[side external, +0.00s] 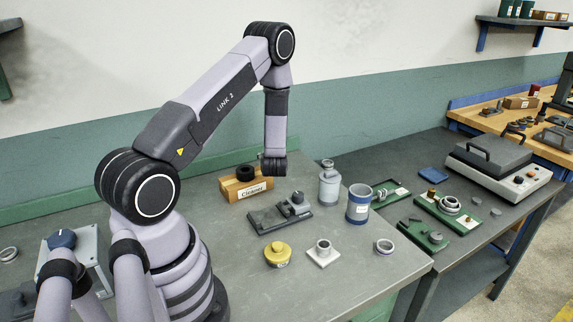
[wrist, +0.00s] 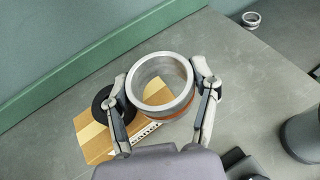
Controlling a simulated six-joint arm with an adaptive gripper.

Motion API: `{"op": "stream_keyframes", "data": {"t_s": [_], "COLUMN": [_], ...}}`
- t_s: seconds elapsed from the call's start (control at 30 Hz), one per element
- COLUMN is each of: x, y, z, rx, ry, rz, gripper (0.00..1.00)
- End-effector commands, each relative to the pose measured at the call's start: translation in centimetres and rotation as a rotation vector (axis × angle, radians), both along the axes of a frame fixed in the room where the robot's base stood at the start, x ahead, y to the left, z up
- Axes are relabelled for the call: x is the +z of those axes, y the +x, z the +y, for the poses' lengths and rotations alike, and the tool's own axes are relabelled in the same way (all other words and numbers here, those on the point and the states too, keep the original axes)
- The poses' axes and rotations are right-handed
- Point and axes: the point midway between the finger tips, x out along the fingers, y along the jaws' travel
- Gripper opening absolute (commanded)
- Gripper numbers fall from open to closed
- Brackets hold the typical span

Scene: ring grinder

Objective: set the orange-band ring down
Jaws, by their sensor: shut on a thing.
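The orange-band ring (wrist: 160,88) is a pale metal ring with an orange stripe low on its outer wall. My gripper (wrist: 166,92) is shut on it, one finger on each side, in the wrist view. The height of the gap is not clear. The held ring and the fingertips cannot be made out there.
A black round piece (side external: 246,172) sits on the block.

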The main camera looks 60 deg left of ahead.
Motion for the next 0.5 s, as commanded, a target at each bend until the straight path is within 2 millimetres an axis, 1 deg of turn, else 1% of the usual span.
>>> {"op": "stream_keyframes", "data": {"t_s": [0.03,0.1,0.2,0.27,0.37,0.5], "x": [0.7,1.2,1.1,0.6,-0.6,-2.2], "y": [1.0,2.0,3.2,4.1,6.0,8.8], "z": [0.4,0.7,1.4,2.1,3.7,6.0], "rx": [-0.030,-0.063,-0.084,-0.087,-0.085,-0.085], "ry": [0.004,0.002,0.002,0.002,0.001,0.002], "rz": [-0.005,-0.003,-0.001,-0.001,-0.001,-0.001], "gripper": [0.20,0.20,0.20,0.20,0.20,0.20]}}
